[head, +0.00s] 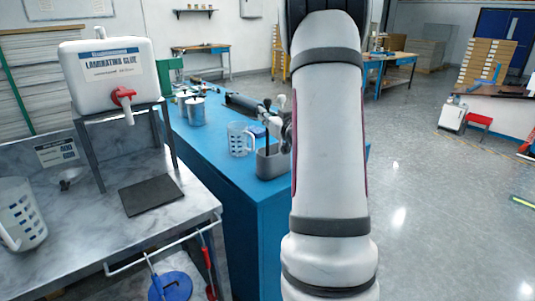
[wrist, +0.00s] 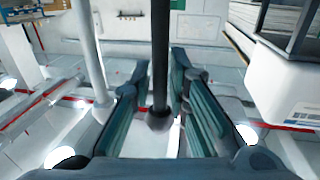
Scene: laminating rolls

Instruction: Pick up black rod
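The black rod (head: 267,128) stands upright in a grey holder (head: 273,163) on the blue bench, with a dark ball at its top. In the wrist view, which is upside down, the black rod (wrist: 160,55) runs between the two fingers of my gripper (wrist: 155,82), its ball end toward the palm. The fingers are apart, with a visible gap between the left finger and the rod. I cannot see them pressing on it. In the head view my arm hides most of my gripper.
A pale rod (wrist: 90,50) with a ball end stands beside the black rod. A clear jug (head: 240,139) and metal cans (head: 195,112) stand nearby on the blue bench (head: 222,170). A white glue container (head: 108,76) is on a stand at left. Floor at right is open.

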